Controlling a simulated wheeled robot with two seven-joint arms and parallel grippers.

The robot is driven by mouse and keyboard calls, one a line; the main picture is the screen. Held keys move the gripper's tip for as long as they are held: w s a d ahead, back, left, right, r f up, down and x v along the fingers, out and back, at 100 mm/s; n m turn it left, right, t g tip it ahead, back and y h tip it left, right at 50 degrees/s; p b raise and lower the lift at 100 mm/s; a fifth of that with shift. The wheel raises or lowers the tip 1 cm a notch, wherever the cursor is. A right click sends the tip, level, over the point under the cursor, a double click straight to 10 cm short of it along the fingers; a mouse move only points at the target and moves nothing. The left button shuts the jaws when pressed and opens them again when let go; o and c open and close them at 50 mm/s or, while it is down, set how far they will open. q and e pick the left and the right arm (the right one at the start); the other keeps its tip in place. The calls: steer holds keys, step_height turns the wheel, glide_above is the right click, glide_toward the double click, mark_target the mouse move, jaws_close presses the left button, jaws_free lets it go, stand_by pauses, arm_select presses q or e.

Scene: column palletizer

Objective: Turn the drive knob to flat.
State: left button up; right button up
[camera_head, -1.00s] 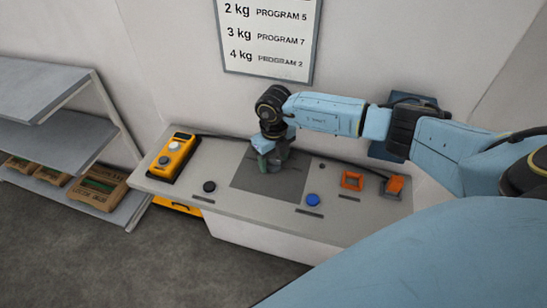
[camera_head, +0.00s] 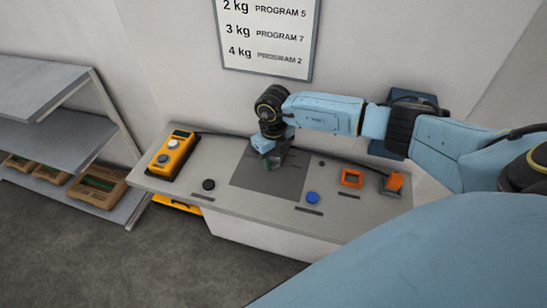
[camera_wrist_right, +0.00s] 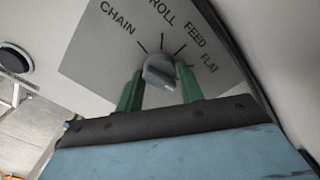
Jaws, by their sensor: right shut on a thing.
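The grey drive knob (camera_wrist_right: 160,72) sits on a dark grey plate printed CHAIN, ROLL, FEED and FLAT, with tick marks around it. My right gripper (camera_wrist_right: 161,82) has its green fingers on either side of the knob and is shut on it. I cannot tell for sure which mark the knob points to. The FLAT label (camera_wrist_right: 209,63) is at the right of the plate. In the head view my right gripper (camera_head: 273,162) is over the dark plate (camera_head: 268,185) on the panel, and it hides the knob. My left gripper is not in view.
The sloped grey panel (camera_head: 235,208) also bears a yellow device (camera_head: 170,156), a black button (camera_head: 208,185), a blue button (camera_head: 312,197), an orange frame (camera_head: 351,178) and an orange piece (camera_head: 393,183). Shelves with boxes stand at the left. A program sign hangs on the wall behind.

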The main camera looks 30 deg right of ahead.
mark_target(273, 158)
steer(key=n+b, duration=0.3)
steer(key=n, duration=0.1)
steer(key=shift+f, duration=0.1)
steer(key=shift+n+b, duration=1.35)
steer(key=shift+n, duration=0.45)
steer(key=o, duration=1)
step_height(273, 158, up, 14)
steer(key=shift+f+b, duration=0.15)
steer(key=shift+b, duration=0.85)
